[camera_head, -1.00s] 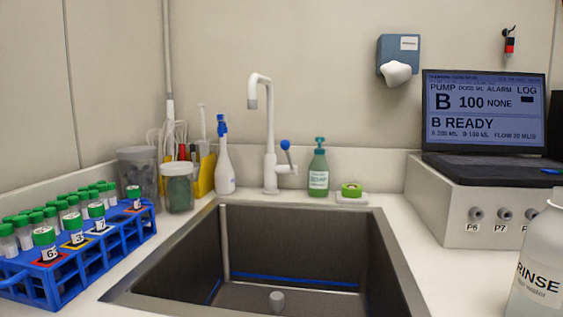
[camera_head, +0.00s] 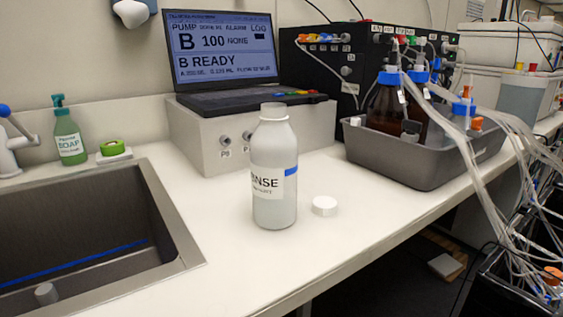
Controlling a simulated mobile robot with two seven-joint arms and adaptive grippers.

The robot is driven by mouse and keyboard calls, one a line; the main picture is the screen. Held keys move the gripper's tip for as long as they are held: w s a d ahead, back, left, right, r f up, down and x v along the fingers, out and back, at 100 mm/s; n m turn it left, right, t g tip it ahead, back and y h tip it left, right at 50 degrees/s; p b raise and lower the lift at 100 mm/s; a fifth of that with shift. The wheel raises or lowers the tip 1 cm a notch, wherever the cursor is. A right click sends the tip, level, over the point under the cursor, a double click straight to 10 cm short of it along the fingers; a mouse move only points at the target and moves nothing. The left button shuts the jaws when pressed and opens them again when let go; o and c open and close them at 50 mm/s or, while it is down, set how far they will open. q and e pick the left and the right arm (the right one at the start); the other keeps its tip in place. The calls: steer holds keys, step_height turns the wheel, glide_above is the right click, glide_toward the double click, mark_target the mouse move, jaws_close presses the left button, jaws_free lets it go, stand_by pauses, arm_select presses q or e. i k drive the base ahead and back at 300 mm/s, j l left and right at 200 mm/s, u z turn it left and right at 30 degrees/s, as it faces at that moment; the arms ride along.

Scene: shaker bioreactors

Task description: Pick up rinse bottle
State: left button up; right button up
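The rinse bottle (camera_head: 274,170) stands upright and uncapped on the white counter, in the middle of the head view. It is a translucent whitish bottle with a white label reading "INSE" on the visible side and a blue band. A white cap (camera_head: 324,206) lies on the counter just right of its base. Neither of my grippers is in view.
The sink (camera_head: 165,215) is at the left, with a soap bottle (camera_head: 69,137) behind it. A laptop (camera_head: 225,60) sits on a white box (camera_head: 190,140) behind the bottle. A grey tray (camera_head: 415,172) with brown bottles and tubing is at the right. The front counter is clear.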

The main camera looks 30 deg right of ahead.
mark_target(273, 143)
steer(key=z, duration=0.95)
steer(key=k+z, duration=0.2)
